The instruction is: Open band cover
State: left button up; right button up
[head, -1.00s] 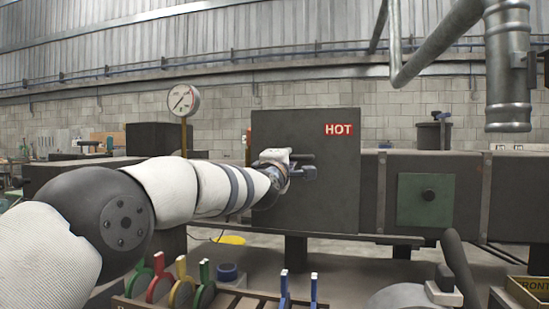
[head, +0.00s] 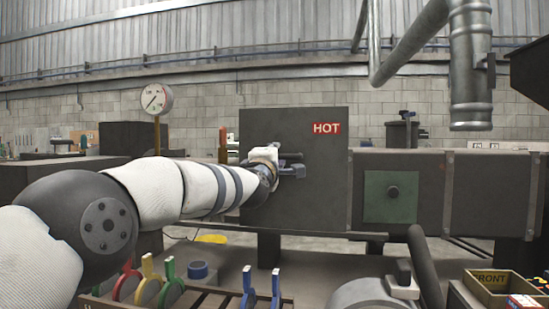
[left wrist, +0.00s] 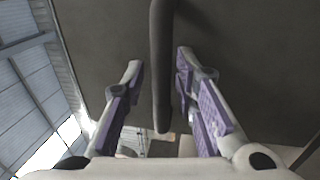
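The band cover is a dark grey square plate (head: 318,190) with a red HOT label (head: 326,128), in the middle of the head view, in front of a long dark housing. Its bar handle (head: 290,155) is partly hidden by my left gripper (head: 292,172). In the left wrist view the dark handle (left wrist: 162,70) runs between the two purple-padded fingers of the left gripper (left wrist: 162,95). The fingers are spread, with a clear gap to the handle on the left and a narrow one on the right. My right gripper is in neither view.
A green square panel (head: 390,197) is on the housing (head: 490,190) to the right. A round gauge (head: 157,98) stands left of the cover. Coloured levers (head: 170,282), blue levers (head: 248,285) and a FRONT box (head: 490,283) are in the foreground. A metal pipe (head: 470,70) hangs at upper right.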

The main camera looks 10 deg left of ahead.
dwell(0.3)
pick_arm(q)
jog(key=shift+s+a+f, duration=0.1)
jog(key=shift+s+f, duration=0.05)
jog(key=shift+s, duration=0.15)
jog(key=s+f, duration=0.2)
jog(key=s, duration=0.9)
jog(key=shift+s+a, duration=0.1)
